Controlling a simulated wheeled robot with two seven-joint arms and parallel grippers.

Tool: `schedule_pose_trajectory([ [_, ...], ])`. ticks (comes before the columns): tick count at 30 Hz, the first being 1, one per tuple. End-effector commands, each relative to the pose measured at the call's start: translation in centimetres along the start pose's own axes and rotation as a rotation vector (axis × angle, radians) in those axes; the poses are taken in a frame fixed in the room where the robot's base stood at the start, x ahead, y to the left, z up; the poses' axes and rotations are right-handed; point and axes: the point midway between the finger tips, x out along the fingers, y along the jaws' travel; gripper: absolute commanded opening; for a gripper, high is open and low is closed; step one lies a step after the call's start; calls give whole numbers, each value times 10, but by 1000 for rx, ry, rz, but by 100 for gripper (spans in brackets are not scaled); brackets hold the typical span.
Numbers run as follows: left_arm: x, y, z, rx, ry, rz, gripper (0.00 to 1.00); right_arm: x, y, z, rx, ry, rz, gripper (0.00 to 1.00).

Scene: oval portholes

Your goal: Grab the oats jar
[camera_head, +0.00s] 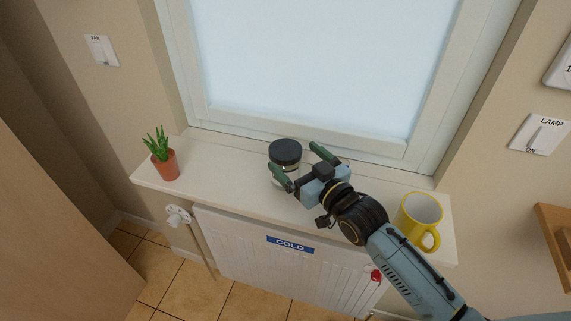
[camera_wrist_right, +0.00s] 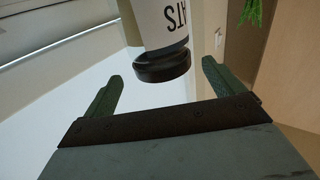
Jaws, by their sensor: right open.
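The oats jar, with a black lid (camera_head: 285,151) and a pale body, stands on the white windowsill (camera_head: 225,172) near the window. In the right wrist view the jar (camera_wrist_right: 165,24) appears upside down, with part of its lettering, "ATS", showing. My right gripper (camera_head: 294,157) is open, with its green fingers on either side of the jar in the head view. In the wrist view the lid lies between and just beyond the fingertips (camera_wrist_right: 162,70), with gaps on both sides. The jar's lower body is partly hidden by a finger. My left gripper is not in view.
A potted green plant (camera_head: 165,165) stands at the sill's left end. A yellow mug (camera_head: 416,213) stands at the right end, close to my right arm. The window (camera_head: 320,60) rises behind, and a radiator marked COLD (camera_head: 290,244) is below.

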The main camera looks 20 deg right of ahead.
Motion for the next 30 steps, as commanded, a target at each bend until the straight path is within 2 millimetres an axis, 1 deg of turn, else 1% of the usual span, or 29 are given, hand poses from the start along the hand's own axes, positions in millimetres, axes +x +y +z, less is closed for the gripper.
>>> schedule_pose_trajectory([
  [1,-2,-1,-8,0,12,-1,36,6,-1,-1,1,1,0,93],
  [3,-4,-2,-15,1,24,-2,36,17,-2,-1,1,2,0,93],
  [9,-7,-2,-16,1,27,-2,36,43,-4,0,0,2,0,93],
  [12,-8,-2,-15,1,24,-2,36,48,-3,1,0,0,0,93],
  [18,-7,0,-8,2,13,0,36,48,-4,1,0,0,0,93],
  [19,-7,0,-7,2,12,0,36,48,-4,1,0,0,0,92],
  [30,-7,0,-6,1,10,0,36,48,-4,1,0,0,0,44],
])
